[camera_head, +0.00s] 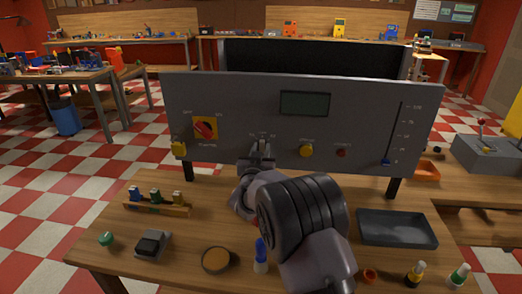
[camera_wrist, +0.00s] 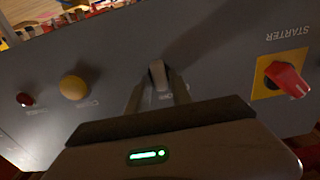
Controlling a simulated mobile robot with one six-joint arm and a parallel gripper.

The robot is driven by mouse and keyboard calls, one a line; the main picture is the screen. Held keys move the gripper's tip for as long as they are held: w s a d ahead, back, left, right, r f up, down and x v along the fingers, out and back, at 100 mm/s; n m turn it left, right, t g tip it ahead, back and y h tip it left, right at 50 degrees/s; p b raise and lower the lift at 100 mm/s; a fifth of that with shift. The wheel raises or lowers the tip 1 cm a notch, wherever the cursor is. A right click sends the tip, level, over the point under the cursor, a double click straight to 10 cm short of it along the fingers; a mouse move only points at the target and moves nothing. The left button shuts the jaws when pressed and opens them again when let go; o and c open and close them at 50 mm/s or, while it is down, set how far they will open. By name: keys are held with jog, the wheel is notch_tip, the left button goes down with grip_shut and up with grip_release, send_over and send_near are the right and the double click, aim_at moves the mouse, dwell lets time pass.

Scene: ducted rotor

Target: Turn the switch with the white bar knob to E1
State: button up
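The switch with the pale bar knob (camera_wrist: 158,73) shows in the wrist view between my fingertips, on the grey panel (camera_head: 225,95). Its bar looks roughly upright in that picture. My gripper (camera_head: 262,152) is at the panel's lower middle in the head view and covers most of the knob there. In the wrist view my gripper (camera_wrist: 159,84) has its fingers apart, one on each side of the knob, with no clear contact. Small marks show above the switch in the head view, too small to read surely.
A red rotary switch on a yellow plate (camera_head: 205,128) is to the left. A yellow button (camera_head: 306,150), a red button (camera_head: 341,153) and a blue slider (camera_head: 385,162) are to the right. A display (camera_head: 305,103) is above. A dark tray (camera_head: 397,229) lies on the bench.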

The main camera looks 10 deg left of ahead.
grip_shut()
jog(key=n+p, duration=0.1)
jog(key=n, duration=0.3)
jog(key=shift+a+n, duration=0.1)
jog(key=shift+n, duration=0.3)
jog(key=shift+n+p, duration=0.7)
jog(key=shift+n, duration=1.4)
jog(key=shift+f, duration=0.1)
jog(key=shift+o, duration=2.2)
grip_release()
